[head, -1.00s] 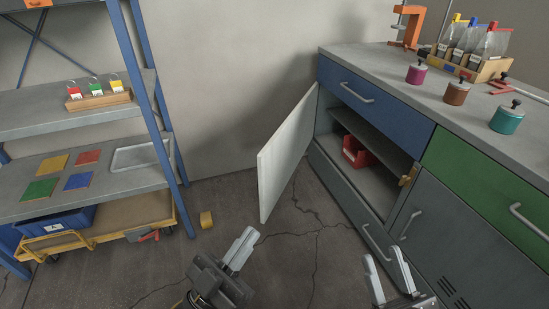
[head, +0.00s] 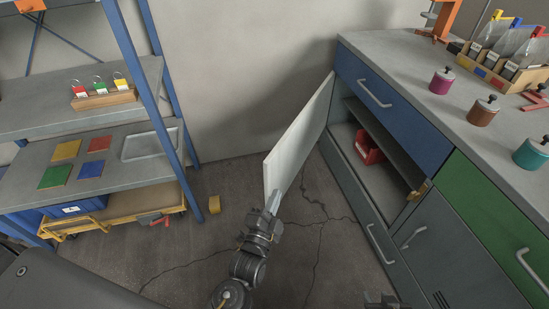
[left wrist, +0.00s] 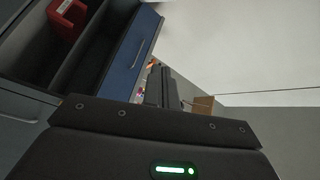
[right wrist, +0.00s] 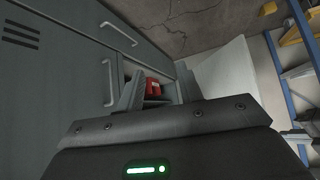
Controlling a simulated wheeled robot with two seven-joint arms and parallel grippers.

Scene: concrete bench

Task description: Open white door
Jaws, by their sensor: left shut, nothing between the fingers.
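The white door (head: 298,142) stands swung open from the bench cabinet, its free edge toward me; it also shows in the right wrist view (right wrist: 226,72). My left gripper (head: 274,198) is shut and empty at the lower part of the door's free edge; whether it touches the door I cannot tell. Its closed fingers show in the left wrist view (left wrist: 157,84). My right gripper barely shows at the bottom of the head view (head: 380,298). In the right wrist view its fingers (right wrist: 160,92) are apart with nothing held, facing the cabinet.
The open cabinet (head: 375,185) holds a red bin (head: 368,149) below a blue drawer (head: 388,105). A green drawer (head: 490,220) is at right. A blue-framed shelf (head: 150,85) stands at left.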

